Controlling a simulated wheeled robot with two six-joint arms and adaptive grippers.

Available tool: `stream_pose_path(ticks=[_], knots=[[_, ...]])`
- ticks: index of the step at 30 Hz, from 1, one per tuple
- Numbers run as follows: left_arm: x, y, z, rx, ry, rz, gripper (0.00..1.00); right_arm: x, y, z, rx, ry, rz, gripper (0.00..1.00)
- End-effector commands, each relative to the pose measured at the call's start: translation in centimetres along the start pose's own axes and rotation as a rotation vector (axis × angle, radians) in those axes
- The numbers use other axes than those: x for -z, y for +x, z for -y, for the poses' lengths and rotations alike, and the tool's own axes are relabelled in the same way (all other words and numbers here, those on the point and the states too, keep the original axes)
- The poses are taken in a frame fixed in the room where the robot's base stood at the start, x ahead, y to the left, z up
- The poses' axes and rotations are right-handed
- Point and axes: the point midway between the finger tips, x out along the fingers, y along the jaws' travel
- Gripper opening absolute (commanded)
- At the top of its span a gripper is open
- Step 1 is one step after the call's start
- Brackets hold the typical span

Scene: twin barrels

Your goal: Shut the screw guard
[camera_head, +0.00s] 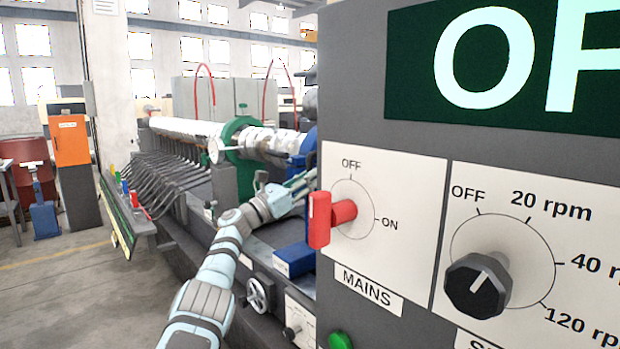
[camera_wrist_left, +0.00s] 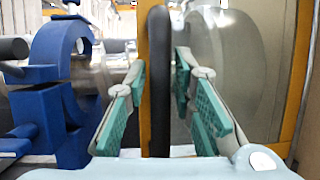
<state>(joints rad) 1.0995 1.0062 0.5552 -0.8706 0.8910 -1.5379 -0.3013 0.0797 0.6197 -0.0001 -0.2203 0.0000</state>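In the left wrist view, an orange-yellow frame edge (camera_wrist_left: 304,90) and a dark upright bar (camera_wrist_left: 158,60) show close up. They look like the screw guard's frame and handle, but I cannot be sure. My left gripper (camera_wrist_left: 160,75) is open, with its teal-padded fingers on either side of the bar and small gaps beside it. In the head view, my left gripper (camera_head: 298,187) reaches in behind the edge of the grey control cabinet, partly hidden. The guard cannot be made out in the head view. My right gripper is not in view.
The grey control cabinet (camera_head: 380,50) with a red mains switch (camera_head: 330,215) and black speed knob (camera_head: 477,287) fills the right. A blue clamp (camera_wrist_left: 65,90) stands left of the fingers. A handwheel (camera_head: 258,294) sits below my arm.

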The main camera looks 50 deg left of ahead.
Motion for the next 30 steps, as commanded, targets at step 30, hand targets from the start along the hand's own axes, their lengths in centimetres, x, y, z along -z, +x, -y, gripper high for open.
stream_pose_path(ticks=[30], knots=[[0.1,-7.4,0.0,0.000,0.001,0.000,0.23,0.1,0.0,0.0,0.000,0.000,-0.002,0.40]])
